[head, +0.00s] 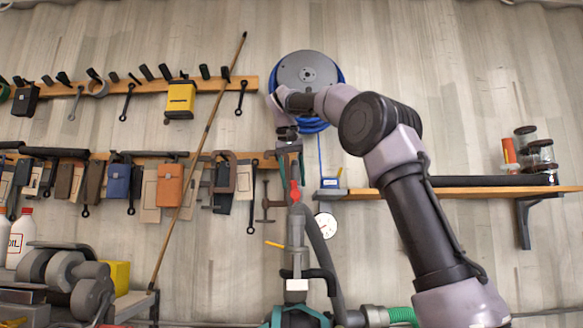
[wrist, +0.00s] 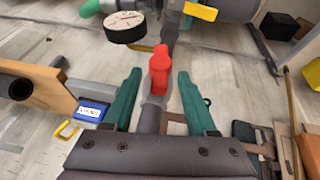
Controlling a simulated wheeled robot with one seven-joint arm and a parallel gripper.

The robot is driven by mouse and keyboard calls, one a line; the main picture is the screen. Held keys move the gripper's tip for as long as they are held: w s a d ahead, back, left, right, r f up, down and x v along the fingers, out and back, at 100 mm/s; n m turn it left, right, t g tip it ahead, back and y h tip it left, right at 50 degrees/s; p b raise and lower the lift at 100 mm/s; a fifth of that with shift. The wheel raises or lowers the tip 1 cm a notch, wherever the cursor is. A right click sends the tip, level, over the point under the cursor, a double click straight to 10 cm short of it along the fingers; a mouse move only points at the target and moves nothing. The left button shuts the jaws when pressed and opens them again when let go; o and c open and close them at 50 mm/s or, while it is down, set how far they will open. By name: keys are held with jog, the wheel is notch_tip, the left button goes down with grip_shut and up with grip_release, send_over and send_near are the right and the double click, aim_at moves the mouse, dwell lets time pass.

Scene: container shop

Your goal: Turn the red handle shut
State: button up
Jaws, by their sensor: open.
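The red handle (head: 295,190) sits on the grey upright pipe, below my gripper in the head view. In the wrist view the red handle (wrist: 160,70) appears between my two green fingers, with its broad end towards the camera and a narrow end pointing up. My gripper (head: 289,176) points down over it, and its fingers (wrist: 159,76) are open, one on each side of the handle with a gap to both. I cannot tell whether the handle is at the same depth as the fingertips. The valve body under the handle is mostly hidden.
A yellow handle (head: 274,244) and a round white gauge (head: 325,225) are on the pipework close below. A wooden shelf (head: 460,192) with jars is at the right. Tool racks (head: 150,155) hang at the left, and a blue hose reel (head: 308,72) hangs behind my arm.

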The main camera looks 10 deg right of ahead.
aim_at(295, 188)
jog(key=shift+v, duration=2.8)
jog(key=x, duration=0.9)
jog(key=shift+w+f, duration=0.1)
jog(key=shift+c, duration=0.3)
grip_shut()
